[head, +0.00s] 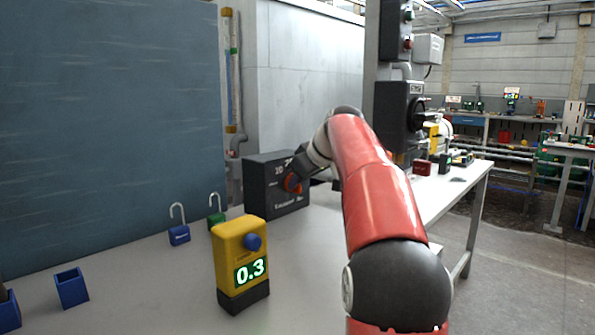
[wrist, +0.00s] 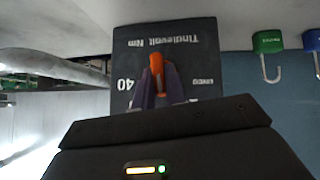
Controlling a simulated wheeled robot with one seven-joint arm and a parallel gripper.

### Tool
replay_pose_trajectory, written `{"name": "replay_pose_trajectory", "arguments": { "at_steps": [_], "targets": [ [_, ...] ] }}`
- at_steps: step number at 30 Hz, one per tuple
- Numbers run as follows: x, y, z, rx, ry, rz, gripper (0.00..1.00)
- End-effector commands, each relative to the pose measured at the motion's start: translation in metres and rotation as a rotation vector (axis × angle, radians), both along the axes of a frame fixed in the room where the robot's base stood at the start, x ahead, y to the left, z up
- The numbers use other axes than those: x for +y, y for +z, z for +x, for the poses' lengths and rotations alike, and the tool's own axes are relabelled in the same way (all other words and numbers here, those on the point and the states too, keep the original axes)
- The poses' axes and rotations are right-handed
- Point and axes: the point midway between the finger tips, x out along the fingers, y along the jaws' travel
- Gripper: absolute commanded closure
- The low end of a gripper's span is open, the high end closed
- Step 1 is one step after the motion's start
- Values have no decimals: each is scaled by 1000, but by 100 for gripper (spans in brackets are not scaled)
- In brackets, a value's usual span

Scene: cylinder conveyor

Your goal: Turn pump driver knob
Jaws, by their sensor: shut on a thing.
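A dark grey box (head: 262,183) with white markings stands at the back of the table and has an orange knob (head: 292,183) on its front. In the wrist view the box face (wrist: 190,40) appears upside down, with lettering and a "40" mark beside the orange knob (wrist: 156,62). My gripper (wrist: 157,80) is shut on the orange knob, one finger on each side of it. In the head view my gripper (head: 299,180) is partly hidden by my arm. Much of the dial scale is hidden behind the fingers.
A yellow device (head: 230,245) with a blue knob and a display reading 0.3 stands nearer on the table. A blue padlock (head: 179,235) and a green padlock (head: 216,221) are behind it. A small blue open holder (head: 71,289) is at the left.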

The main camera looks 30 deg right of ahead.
Motion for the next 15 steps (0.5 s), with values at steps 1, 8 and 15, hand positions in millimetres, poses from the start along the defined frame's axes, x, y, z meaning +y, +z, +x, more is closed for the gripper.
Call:
{"name": "replay_pose_trajectory", "arguments": {
  "at_steps": [1,8,15],
  "targets": [
    [-1,1,1,6,0,21,100],
    [-1,0,1,31,0,91,100],
    [-2,0,1,37,0,111,100]
  ]
}}
